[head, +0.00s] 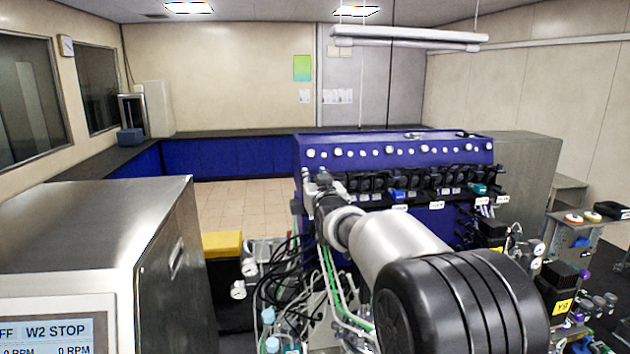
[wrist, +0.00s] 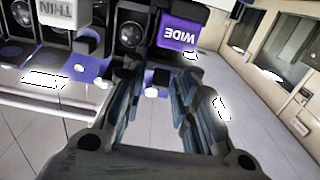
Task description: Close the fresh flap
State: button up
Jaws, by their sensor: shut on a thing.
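In the head view, a row of small flaps (head: 420,183), mostly dark with blue and teal ones, runs along the front of the blue bioreactor unit (head: 400,150). Their labels are too small to read there, so I cannot tell which is the fresh flap. My gripper (head: 318,182) is at the left end of this row. In the wrist view, a purple block marked WIDE (wrist: 181,33) and a white one marked THIN (wrist: 66,10) show upside down beyond my gripper (wrist: 162,72). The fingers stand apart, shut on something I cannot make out. No label reading FRESH shows.
A steel cabinet (head: 120,235) with a display stands at left front. Cables and tubes (head: 285,280) hang below my gripper. Fittings and a cart (head: 575,240) crowd the right. Tiled floor (head: 235,200) lies open behind, before the blue counter (head: 230,157).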

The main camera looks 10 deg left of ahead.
jog(key=b, duration=0.3)
jog(key=shift+f, duration=0.3)
jog(key=t+b, duration=0.1)
jog(key=b, duration=0.1)
jog(key=shift+f+b, duration=0.1)
jog(key=shift+b, duration=0.25)
jog(key=t+b, duration=0.1)
jog(key=b, duration=0.2)
jog(key=shift+y+b, duration=0.3)
jog(key=shift+b, duration=0.05)
jog(key=shift+t+b, duration=0.3)
jog(key=shift+b, duration=0.25)
jog(key=shift+r, duration=0.2)
jog(key=o, duration=0.8)
jog(key=shift+c, duration=0.2)
jog(key=shift+s, duration=0.1)
jog(key=v, duration=1.2)
